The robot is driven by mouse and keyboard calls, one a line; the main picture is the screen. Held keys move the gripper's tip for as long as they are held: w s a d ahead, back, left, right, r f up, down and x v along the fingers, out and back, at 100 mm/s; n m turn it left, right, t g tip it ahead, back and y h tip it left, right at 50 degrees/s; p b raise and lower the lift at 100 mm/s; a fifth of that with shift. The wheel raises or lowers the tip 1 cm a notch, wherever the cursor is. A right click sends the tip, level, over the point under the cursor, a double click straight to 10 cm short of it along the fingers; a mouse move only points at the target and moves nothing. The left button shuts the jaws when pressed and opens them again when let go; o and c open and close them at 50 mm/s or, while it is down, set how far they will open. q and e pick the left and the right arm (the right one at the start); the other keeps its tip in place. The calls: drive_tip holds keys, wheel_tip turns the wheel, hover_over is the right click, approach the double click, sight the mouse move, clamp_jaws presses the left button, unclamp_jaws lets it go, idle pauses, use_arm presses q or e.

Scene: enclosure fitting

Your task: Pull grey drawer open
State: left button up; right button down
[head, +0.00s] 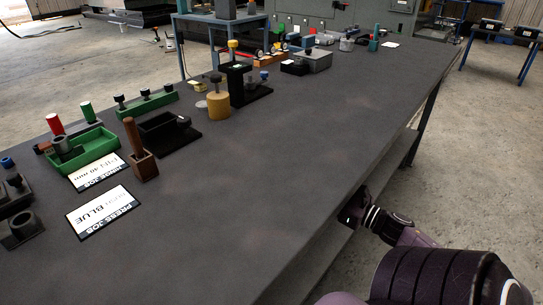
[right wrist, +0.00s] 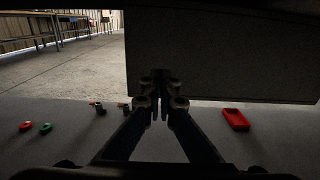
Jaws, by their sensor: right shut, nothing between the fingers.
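A flat grey panel (right wrist: 225,60) fills the upper right of the right wrist view; it looks like the drawer's front, but I see no clear handle or gap around it. My right gripper (right wrist: 161,80) is shut and empty, its fingertips in front of the panel's left part. I cannot tell whether they touch it. In the head view my right arm comes in at the lower right, with its wrist at the bench's right edge; the fingers are hidden there. The drawer does not show in the head view. My left gripper is in neither view.
In the right wrist view a red tray (right wrist: 236,119) lies right of my fingers, and red and green rings (right wrist: 46,128) lie left on a grey surface. The workbench (head: 290,160) carries several blocks, green trays and cards on its left; its right half is largely clear.

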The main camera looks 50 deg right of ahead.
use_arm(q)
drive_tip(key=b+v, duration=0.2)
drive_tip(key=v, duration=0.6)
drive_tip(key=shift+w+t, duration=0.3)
use_arm(e)
drive_tip(key=w, duration=0.9)
drive_tip(key=w+a, duration=0.1)
drive_tip(key=w, duration=0.3)
drive_tip(key=shift+w, duration=0.2)
drive_tip(key=shift+w, duration=0.1)
